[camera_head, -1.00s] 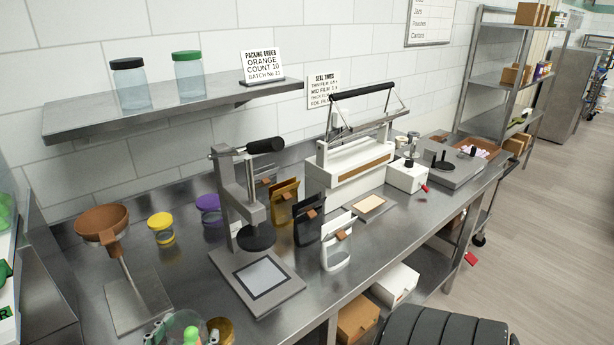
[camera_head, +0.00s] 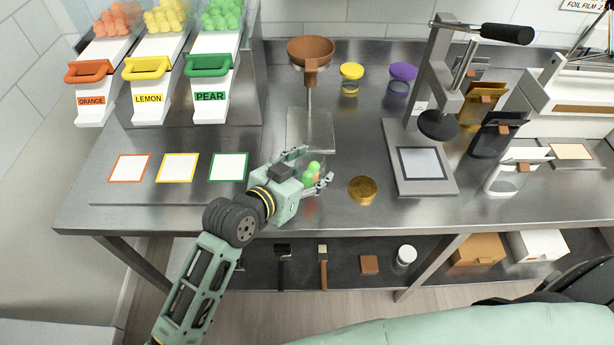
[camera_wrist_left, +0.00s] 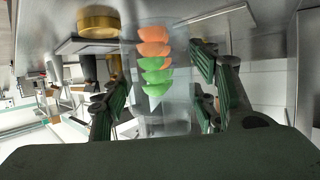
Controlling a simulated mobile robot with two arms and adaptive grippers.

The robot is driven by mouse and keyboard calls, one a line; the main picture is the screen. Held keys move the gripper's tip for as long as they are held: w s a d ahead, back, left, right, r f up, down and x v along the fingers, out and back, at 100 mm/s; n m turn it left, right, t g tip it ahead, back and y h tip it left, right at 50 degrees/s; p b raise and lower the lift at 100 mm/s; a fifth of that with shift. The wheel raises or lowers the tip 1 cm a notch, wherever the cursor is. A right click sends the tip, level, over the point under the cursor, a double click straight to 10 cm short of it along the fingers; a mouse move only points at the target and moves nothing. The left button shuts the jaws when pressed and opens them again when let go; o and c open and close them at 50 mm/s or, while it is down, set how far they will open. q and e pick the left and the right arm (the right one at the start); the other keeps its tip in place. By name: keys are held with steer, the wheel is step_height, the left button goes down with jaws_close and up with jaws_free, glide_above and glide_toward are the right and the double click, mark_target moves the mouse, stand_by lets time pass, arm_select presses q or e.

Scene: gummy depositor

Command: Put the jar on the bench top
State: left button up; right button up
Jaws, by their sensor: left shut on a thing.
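The jar (camera_head: 312,173) is clear, with orange and green gummies inside. My left gripper (camera_head: 316,167) is shut on it, near the front of the steel bench top (camera_head: 325,205). In the left wrist view the clear jar (camera_wrist_left: 162,118) sits between the two fingers, its gummies stacked in a column. I cannot tell whether its base touches the bench. A round gold lid (camera_head: 363,190) lies on the bench to the right of the jar. My right gripper is not in view.
A funnel stand (camera_head: 310,128) stands behind the jar. A press (camera_head: 425,180) is on the right. Orange, lemon and pear dispensers (camera_head: 210,92) stand at the left, with coloured square mats (camera_head: 178,168) before them. Bench near the front edge is clear around the lid.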

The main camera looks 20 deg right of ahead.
mark_target(307, 182)
arm_select(q)
steer(key=shift+w+a+f, duration=0.15)
steer(key=shift+w+a, duration=0.1)
steer(key=shift+w, duration=0.05)
steer(key=shift+w+f, duration=0.1)
steer(key=shift+f, duration=0.2)
step_height(307, 182, down, 3)
steer(key=shift+f+p, duration=0.15)
steer(key=shift+p, duration=0.3)
steer(key=shift+f, duration=0.4)
steer(key=o, duration=1.7)
steer(key=shift+r, duration=0.1)
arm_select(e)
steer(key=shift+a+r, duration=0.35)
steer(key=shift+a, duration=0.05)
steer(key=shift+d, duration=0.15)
